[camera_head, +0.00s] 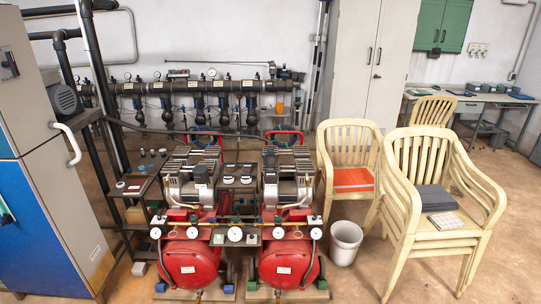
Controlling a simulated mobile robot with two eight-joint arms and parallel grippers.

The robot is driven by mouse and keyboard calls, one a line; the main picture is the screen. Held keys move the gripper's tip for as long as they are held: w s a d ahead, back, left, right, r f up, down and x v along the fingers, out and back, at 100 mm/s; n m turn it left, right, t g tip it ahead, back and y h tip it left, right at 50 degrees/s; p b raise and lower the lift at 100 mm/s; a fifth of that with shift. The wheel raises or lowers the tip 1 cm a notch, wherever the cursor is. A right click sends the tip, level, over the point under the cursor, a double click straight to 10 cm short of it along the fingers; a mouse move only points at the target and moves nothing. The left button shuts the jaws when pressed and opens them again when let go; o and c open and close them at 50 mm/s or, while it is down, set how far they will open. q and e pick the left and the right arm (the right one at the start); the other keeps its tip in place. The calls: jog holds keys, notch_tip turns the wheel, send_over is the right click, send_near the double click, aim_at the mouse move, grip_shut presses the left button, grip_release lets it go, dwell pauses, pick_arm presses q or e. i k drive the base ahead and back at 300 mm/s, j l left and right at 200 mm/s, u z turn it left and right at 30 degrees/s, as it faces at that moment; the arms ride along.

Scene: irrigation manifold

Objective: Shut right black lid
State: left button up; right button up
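The black irrigation manifold (200,87) runs along the back wall, with several valves hanging below it and gauges on top. Several small dark parts with light labels sit along it, but they are too small to tell which is the right black lid or whether it is open. Two red compressors, the left one (190,262) and the right one (287,262), stand side by side in front of the manifold and partly hide the space below it. Neither of my grippers can be made out in the head view.
A blue and grey cabinet (45,215) stands at the left. Stacked cream chairs (430,238), another chair (347,140) with an orange seat item, and a white bucket (345,243) stand to the right of the compressors. Floor is free at the far right and front right.

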aim_at(270, 160)
jog(key=i+l+u, duration=0.15)
jog(key=u, duration=0.75)
jog(key=i+l+u, duration=0.15)
jog(key=l+u, duration=0.2)
jog(key=l, duration=0.15)
jog(key=l+u, duration=0.7)
jog(key=l, duration=2.7)
